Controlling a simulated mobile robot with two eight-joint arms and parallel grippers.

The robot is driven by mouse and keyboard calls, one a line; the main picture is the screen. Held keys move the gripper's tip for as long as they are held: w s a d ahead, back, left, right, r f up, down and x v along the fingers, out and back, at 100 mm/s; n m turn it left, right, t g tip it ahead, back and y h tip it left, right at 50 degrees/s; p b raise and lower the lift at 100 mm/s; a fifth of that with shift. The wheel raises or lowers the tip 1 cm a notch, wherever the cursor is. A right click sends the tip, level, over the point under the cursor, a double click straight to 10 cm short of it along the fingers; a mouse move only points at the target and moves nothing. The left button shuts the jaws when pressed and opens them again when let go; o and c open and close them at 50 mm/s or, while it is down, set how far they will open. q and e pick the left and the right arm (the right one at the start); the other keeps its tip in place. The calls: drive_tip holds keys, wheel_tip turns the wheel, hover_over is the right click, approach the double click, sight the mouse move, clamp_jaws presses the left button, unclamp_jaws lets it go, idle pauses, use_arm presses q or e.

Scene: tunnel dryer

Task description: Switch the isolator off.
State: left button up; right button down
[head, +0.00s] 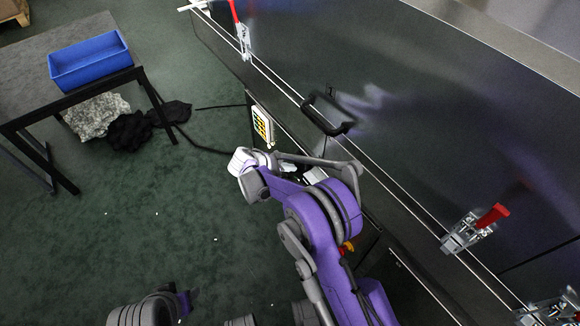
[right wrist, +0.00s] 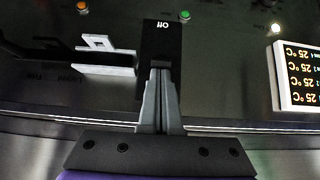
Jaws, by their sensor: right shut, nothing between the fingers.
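The isolator appears to be the black block with an upside-down "Off" label (right wrist: 162,40) on the dark control panel in the right wrist view. My right gripper (right wrist: 158,75) is shut and empty, its fingertips in front of the block's lower part. I cannot tell whether they touch it. In the head view my right gripper (head: 277,160) is at the dryer's side panel, just below the display, and my arm hides most of the isolator there. Part of my left arm shows at the bottom left, but I cannot make out its gripper.
A temperature display (right wrist: 300,75), an orange button (right wrist: 82,6), a green button (right wrist: 184,15) and a pale metal bracket (right wrist: 105,58) surround the isolator. A black handle (head: 328,115) and red-handled clamps (head: 478,228) line the dryer.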

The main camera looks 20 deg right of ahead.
drive_tip(key=shift+s+a+f, duration=0.1)
drive_tip(key=shift+a+f, duration=0.1)
drive_tip(key=shift+f, duration=0.05)
drive_tip(key=shift+s+a+f+b, duration=0.2)
drive_tip(key=shift+a+f+b, duration=0.3)
drive_tip(key=shift+f, duration=0.4)
drive_tip(key=shift+a+r, duration=0.1)
drive_tip(key=shift+r+p, duration=0.55)
drive_tip(key=shift+r, duration=0.15)
drive_tip(key=shift+a+f, duration=0.1)
